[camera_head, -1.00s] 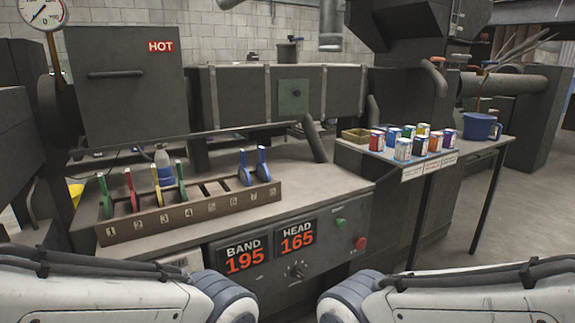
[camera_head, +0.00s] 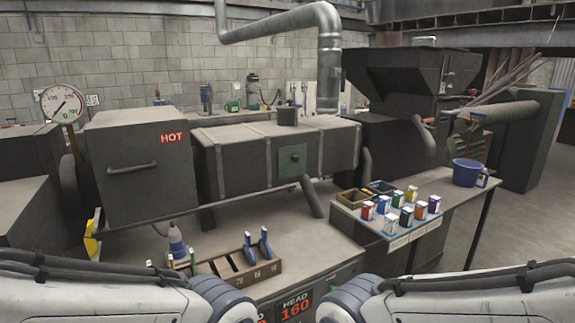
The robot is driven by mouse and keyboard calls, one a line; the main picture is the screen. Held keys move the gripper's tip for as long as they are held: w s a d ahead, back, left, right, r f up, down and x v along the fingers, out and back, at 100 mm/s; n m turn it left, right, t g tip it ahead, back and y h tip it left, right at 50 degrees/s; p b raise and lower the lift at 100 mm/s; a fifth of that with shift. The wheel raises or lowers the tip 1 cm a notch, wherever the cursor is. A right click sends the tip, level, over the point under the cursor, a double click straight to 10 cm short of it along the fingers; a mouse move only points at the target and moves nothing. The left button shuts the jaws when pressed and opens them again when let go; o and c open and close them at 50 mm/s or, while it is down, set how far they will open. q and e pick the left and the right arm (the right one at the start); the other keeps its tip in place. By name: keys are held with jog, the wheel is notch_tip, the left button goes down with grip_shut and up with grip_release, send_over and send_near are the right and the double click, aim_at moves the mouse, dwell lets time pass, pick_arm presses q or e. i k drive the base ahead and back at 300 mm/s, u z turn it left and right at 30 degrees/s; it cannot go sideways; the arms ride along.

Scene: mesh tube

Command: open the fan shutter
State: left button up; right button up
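No part in view is labelled as a fan shutter. A green square plate (camera_head: 292,161) with a small dark knob sits on the front of a long dark metal box (camera_head: 240,165) at the middle. I cannot tell whether this plate is the shutter. Its face looks flat against the box. My two white arms reach in from the lower left and lower right corners, well short of the plate. Both grippers are outside the picture.
A dark cabinet marked HOT (camera_head: 135,185) and a dial gauge (camera_head: 63,103) stand at left. A slotted lever rack (camera_head: 235,278) is on the near counter. Open floor lies at far right.

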aim_at(291, 160)
jog(key=z, duration=1.1)
jog(key=i, duration=1.45)
jog(key=u, duration=1.5)
